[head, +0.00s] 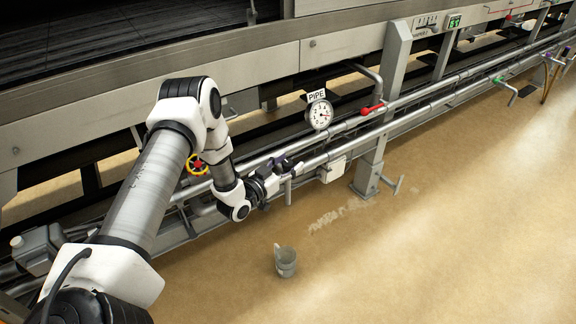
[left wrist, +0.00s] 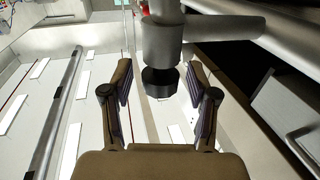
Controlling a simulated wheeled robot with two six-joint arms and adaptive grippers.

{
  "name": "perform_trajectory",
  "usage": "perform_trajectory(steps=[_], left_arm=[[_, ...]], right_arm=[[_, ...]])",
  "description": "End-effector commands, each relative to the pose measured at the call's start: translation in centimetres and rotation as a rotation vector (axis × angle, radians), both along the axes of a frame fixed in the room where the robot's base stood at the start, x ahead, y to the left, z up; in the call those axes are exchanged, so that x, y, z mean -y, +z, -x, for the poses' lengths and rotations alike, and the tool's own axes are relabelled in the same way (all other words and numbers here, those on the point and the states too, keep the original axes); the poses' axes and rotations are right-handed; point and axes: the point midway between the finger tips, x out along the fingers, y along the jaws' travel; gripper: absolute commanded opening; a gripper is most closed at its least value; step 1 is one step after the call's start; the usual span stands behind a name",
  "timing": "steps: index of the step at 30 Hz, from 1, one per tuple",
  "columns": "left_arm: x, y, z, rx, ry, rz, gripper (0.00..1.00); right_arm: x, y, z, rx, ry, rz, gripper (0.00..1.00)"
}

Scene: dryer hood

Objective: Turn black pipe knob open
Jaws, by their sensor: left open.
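The black knob (left wrist: 160,82) shows in the left wrist view as a short dark cylinder on the end of a grey pipe fitting (left wrist: 162,42). My left gripper (left wrist: 158,76) is open, with one finger on each side of the knob. Gaps show between the fingers and the knob, so nothing is gripped. In the head view my left gripper (head: 285,167) is beside the grey pipes, below and left of the gauge. I cannot make out the knob there; the gripper seems to hide it. My right gripper is not in view.
A round gauge (head: 320,115) under a PIPE sign (head: 317,96) and a red-handled lever (head: 371,110) sit right of the gripper. A grey metal post (head: 374,150) stands right. A bucket (head: 286,263) stands on open floor.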

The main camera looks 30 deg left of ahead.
Motion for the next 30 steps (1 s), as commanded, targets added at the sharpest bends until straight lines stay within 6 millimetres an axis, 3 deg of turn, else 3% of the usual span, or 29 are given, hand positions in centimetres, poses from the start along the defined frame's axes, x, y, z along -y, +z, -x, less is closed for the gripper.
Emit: perform_trajectory(steps=[5,10,11,23,30], left_arm=[[0.0,0.0,0.0,-0.001,0.0,0.0,0.59],[0.0,0.0,0.0,-0.001,0.0,0.0,0.03],[0.0,0.0,0.0,-0.001,0.0,0.0,0.0],[0.1,0.0,0.0,0.001,0.038,0.0,0.0],[0.2,-0.2,0.0,-0.001,0.16,0.0,0.0]], right_arm=[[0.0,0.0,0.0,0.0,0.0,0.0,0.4],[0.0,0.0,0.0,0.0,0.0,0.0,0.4],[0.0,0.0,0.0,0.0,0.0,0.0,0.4],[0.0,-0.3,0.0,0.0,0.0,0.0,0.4],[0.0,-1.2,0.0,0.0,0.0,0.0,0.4]])
